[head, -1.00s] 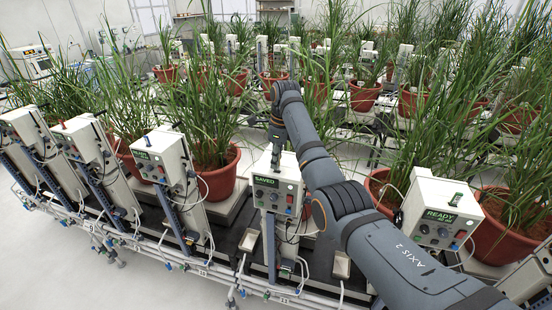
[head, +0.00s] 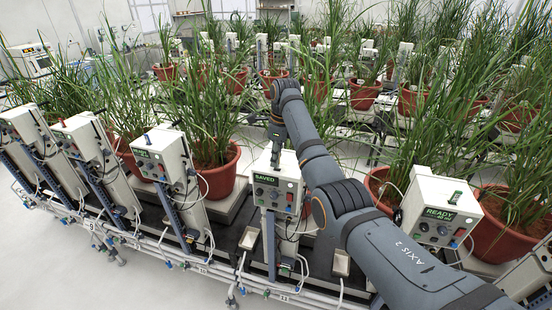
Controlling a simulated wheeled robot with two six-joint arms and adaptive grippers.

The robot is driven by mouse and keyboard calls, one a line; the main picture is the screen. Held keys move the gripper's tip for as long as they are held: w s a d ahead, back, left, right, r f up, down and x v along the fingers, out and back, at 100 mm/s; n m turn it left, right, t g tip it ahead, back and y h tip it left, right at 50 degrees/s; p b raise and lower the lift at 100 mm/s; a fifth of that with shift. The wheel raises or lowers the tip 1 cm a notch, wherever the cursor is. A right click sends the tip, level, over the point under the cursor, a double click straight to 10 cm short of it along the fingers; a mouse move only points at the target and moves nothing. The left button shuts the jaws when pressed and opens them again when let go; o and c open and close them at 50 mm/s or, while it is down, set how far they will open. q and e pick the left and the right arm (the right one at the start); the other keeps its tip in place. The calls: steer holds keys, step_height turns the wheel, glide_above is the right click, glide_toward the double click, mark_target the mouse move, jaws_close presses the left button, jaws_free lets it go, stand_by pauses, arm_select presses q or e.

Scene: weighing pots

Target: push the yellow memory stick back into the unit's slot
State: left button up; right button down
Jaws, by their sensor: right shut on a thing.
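The unit (head: 276,190) is a pale box on a post in the middle of the head view, with a green display reading "SAVED" and knobs on its front. My right gripper (head: 276,157) points down at the top of this box, seen small and partly behind my arm. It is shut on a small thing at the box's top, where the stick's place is. The yellow memory stick itself is hidden or too small to make out, so how deep it sits cannot be told. My left gripper is not in view.
Another unit (head: 163,155) with a blue stick stands at left. Potted plants (head: 222,172) crowd behind. A white pipe rail runs along the front, with free floor at lower left.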

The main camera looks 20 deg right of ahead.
steer(key=shift+s+f, duration=0.15)
steer(key=shift+f, duration=0.95)
stand_by(0.7)
steer(key=shift+r, duration=0.1)
steer(key=shift+w+r, duration=0.2)
steer(key=shift+r, duration=0.15)
steer(key=shift+s+r, duration=0.1)
steer(key=shift+r, duration=0.4)
steer(key=shift+s+f, duration=0.1)
steer(key=shift+f, duration=0.85)
stand_by(1.4)
steer(key=shift+w+r, duration=0.2)
steer(key=shift+r, duration=0.35)
steer(key=shift+s+r, duration=0.1)
steer(key=shift+r, duration=0.3)
